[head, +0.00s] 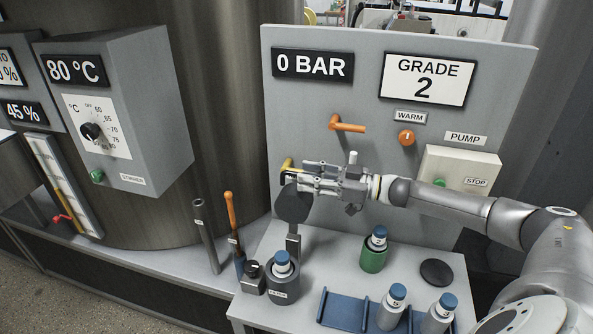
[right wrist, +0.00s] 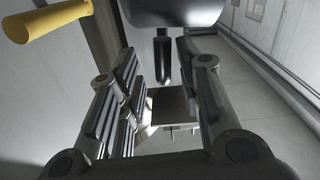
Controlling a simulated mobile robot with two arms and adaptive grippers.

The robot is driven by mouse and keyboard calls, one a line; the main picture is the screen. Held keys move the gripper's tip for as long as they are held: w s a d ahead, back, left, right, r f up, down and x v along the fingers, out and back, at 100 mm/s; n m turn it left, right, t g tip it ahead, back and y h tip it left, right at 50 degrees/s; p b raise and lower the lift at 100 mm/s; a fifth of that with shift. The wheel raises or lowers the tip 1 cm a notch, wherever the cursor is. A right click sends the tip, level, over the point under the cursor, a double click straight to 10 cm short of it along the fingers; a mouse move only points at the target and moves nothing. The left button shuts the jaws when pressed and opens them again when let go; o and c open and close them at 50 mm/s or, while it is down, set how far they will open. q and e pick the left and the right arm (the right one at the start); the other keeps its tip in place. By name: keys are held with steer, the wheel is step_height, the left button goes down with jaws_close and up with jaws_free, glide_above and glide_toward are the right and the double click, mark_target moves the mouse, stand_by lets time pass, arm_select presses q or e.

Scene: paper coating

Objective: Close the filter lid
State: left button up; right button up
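A dark round plate (head: 293,203), which looks like the filter lid, stands raised on a short grey post above the bench, in front of the grey panel. My right gripper (head: 291,178) is at its upper edge, reaching in from the right. In the right wrist view its fingers (right wrist: 160,95) are spread apart with nothing clamped between them. A dark rounded body (right wrist: 172,12) with a short dark stem (right wrist: 163,60) shows just beyond the fingertips. Whether the fingers touch the plate I cannot tell. My left gripper is not in view.
A yellow handle (head: 287,164) sits close by the right gripper and also shows in the wrist view (right wrist: 48,20). An orange lever (head: 347,125) is above. Blue-capped bottles, a green holder (head: 373,259) and a blue rack (head: 343,311) stand on the bench below.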

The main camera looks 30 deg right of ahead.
mark_target(296, 175)
steer(key=shift+r+p+x, duration=0.25)
steer(key=shift+p+x, duration=0.1)
steer(key=shift+x, duration=0.8)
steer(key=shift+w+a, duration=0.2)
steer(key=shift+a, duration=0.2)
steer(key=shift+w+a+f, duration=0.1)
steer(key=shift+w+f, duration=0.05)
steer(key=shift+w, duration=0.15)
steer(key=shift+s, duration=0.1)
steer(key=shift+c, duration=0.2)
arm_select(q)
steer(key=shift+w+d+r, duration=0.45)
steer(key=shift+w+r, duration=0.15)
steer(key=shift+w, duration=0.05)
arm_select(e)
jaws_close()
